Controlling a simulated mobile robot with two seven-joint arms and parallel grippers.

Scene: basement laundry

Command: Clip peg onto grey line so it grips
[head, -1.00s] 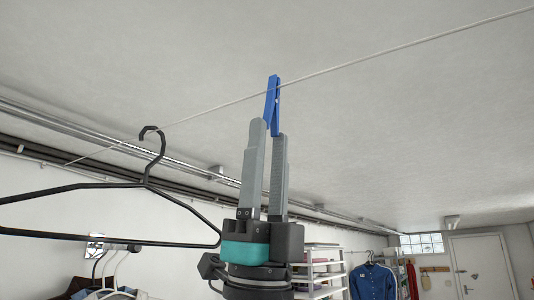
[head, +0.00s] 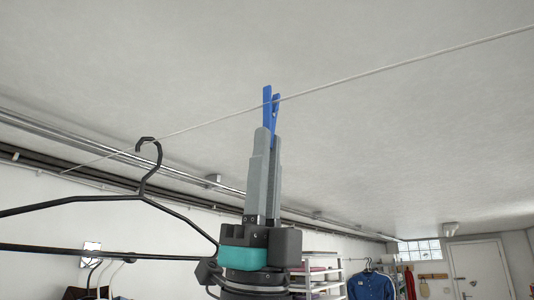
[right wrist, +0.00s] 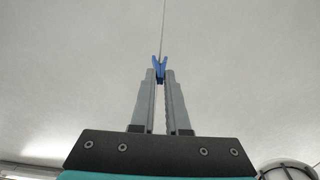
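The blue peg (head: 268,118) stands upright between the fingertips of my right gripper (head: 268,140), which is shut on its lower end. The right wrist view also shows the peg (right wrist: 160,68) between the fingertips (right wrist: 160,78), its upper ends spread in a V. The grey line (head: 400,67) crosses the peg's upper part in the head view. In the right wrist view the line (right wrist: 163,30) runs up from the V. I cannot tell for sure whether the line lies between the jaws. My left gripper is not in view.
A black hanger (head: 148,185) hangs from the line by its hook, left of my right gripper. A white shelf (head: 320,275), a blue shirt (head: 371,286) and a door (head: 480,268) are far behind. The line to the right of the peg is clear.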

